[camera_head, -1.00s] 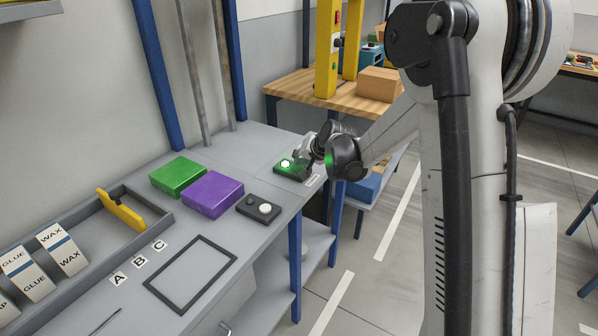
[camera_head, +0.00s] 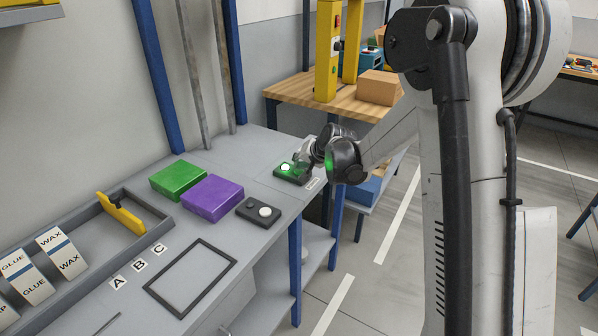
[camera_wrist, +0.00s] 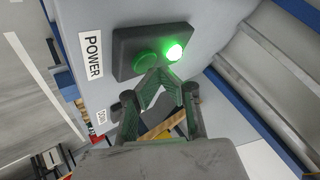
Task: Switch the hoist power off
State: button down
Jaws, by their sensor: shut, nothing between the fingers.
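The power switch is a black box (camera_head: 293,176) at the right end of the grey bench. In the wrist view the black box (camera_wrist: 122,56) carries a round green button (camera_wrist: 146,64) and a brightly lit green lamp (camera_wrist: 173,52), beside a POWER label (camera_wrist: 92,55). My gripper (camera_head: 301,158) is over this box in the head view. In the wrist view my gripper (camera_wrist: 160,74) is shut and empty, its tips close to the green button and the box's edge. I cannot tell whether the tips touch the button.
Another black box with a white button (camera_head: 264,212) sits nearer on the bench. Beside it lie a purple box (camera_head: 211,198) and a green box (camera_head: 178,180). A yellow hoist post (camera_head: 327,50) stands behind at the wooden table (camera_head: 300,90). A grey tray (camera_head: 75,226) lies left.

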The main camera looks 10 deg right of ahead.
aim_at(300, 172)
dwell(0.3)
jog(key=shift+f+b, duration=0.5)
jog(key=shift+r, duration=0.5)
jog(key=shift+r, duration=0.1)
jog(key=shift+r+p, duration=1.75)
jog(key=shift+r, duration=1.2)
